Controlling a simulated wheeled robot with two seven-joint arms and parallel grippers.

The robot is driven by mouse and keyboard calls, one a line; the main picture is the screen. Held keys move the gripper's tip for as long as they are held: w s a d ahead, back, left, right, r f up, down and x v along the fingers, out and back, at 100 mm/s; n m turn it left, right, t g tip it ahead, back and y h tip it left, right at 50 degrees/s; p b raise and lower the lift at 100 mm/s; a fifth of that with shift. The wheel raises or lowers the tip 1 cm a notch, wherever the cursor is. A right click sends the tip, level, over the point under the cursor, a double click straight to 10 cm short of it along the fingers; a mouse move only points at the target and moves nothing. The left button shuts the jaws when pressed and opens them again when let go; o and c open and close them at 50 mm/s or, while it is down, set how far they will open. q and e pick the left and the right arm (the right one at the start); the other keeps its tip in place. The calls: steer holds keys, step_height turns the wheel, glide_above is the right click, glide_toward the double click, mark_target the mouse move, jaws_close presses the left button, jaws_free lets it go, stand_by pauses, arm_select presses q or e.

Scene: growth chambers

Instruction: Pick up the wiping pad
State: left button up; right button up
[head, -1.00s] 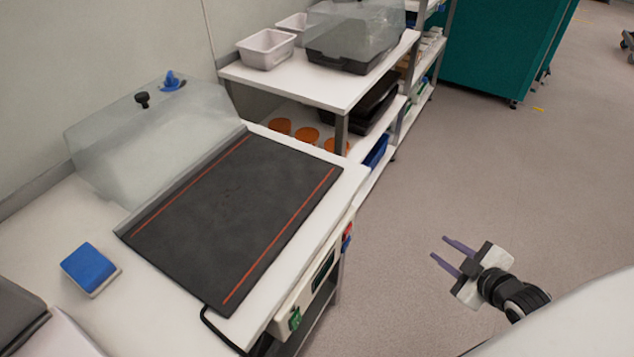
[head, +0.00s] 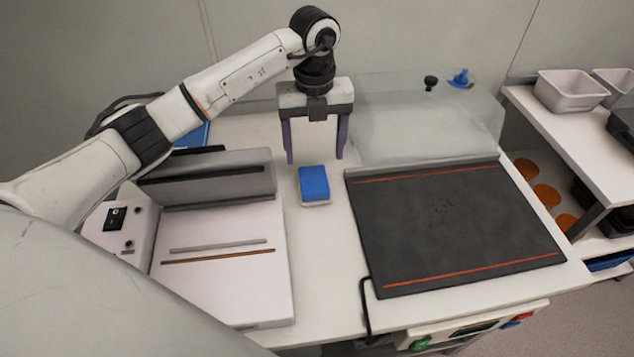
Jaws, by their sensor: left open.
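The wiping pad (head: 314,183) is a small block, blue on top with a pale underside. It lies on the white bench between the white sealer-like device and the black mat. My left gripper (head: 315,161) points down with its two purple fingers spread wide. It is open and empty, just behind and above the pad in the head view, apart from it as far as I can tell. My right gripper is not in view.
A white device with a raised grey lid (head: 215,180) stands left of the pad. A black mat (head: 450,225) with red lines lies to the right. A clear cover (head: 425,122) stands behind it. A shelf with pale tubs (head: 570,90) is at far right.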

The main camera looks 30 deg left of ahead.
mark_target(314, 177)
arm_select(q)
step_height(314, 177, down, 8)
steer(key=shift+a+r+p, duration=0.15)
steer(key=shift+p, duration=0.2)
steer(key=c, duration=1.2)
steer(key=shift+o, duration=0.2)
step_height(314, 177, up, 10)
steer(key=shift+b, duration=0.3)
